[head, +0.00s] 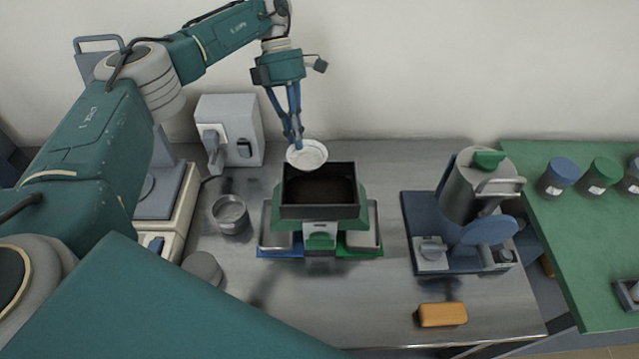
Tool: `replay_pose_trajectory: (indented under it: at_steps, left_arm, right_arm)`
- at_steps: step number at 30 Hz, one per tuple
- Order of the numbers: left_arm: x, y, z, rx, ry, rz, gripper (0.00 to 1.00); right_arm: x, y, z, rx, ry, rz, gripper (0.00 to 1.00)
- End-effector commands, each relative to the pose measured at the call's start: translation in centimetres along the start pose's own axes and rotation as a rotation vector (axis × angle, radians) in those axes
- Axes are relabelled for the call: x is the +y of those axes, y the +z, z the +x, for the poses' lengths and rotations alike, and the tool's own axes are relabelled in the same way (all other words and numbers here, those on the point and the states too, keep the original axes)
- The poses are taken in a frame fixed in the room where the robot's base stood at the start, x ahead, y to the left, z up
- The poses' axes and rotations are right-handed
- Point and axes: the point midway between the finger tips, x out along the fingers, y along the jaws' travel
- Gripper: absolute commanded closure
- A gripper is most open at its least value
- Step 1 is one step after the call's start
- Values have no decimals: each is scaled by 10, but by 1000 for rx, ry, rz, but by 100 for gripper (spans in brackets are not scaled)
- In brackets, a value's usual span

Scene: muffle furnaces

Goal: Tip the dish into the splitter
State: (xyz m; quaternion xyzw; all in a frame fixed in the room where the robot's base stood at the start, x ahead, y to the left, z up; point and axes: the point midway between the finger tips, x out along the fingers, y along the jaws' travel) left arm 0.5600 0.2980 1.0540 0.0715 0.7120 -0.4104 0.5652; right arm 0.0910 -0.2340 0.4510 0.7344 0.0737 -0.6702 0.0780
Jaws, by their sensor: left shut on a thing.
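The dish (309,156) is a small, shallow, pale round dish, held above the back edge of the splitter. The splitter (320,211) is a dark open-topped hopper on a green body, with a grey pan on each side, the left on a blue base (280,250) and the right on a green base (359,249). My right gripper is not in view.
A metal cup (230,214) stands left of the splitter, with a grey box device (230,130) behind. A blue-based machine with a steel drum (480,185) stands right. An orange block (442,315) lies front right. A green table (585,235) holds several lidded jars.

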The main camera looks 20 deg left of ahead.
Motion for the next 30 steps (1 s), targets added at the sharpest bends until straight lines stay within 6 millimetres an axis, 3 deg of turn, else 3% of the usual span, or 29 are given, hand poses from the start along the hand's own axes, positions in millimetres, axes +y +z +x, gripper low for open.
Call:
replay_pose_trajectory:
  at_steps: [11, 30]
  left_arm:
    - [-1, 0, -2, -2, -6, 3, 100]
    - [-25, -1, -43, -2, -5, 3, 100]
  right_arm:
    - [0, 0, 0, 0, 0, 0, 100]
    - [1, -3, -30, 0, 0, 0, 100]
